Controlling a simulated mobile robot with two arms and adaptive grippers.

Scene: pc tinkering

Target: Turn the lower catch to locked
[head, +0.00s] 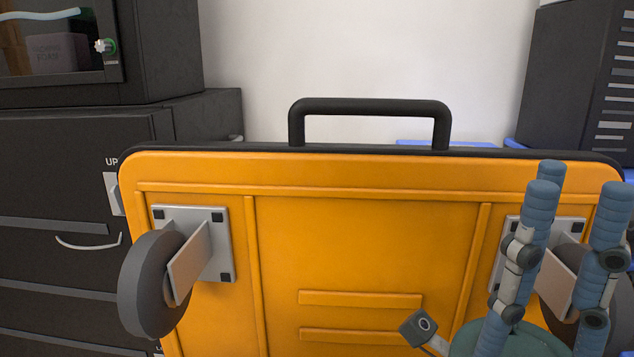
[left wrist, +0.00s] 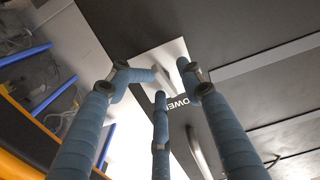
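The lower catch (left wrist: 168,58) shows in the left wrist view as a pale plate and lever on a dark cabinet face, beside a partly covered label ending in "OWER". My left gripper (left wrist: 168,78) has its three blue fingers around the lever. Its tips are close to the catch and hide part of it. I cannot tell whether they touch or grip it, or which way the catch is turned. In the head view the lower catch and left gripper are hidden behind the orange case. My right gripper (head: 580,178) is open and empty, in front of the case's right side.
The orange case (head: 360,240), with a black handle (head: 370,106) and wheels, blocks much of the head view. The black cabinet (head: 50,160) at left carries another catch (head: 114,193) marked "UP". A black tower (head: 575,75) stands at the back right.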

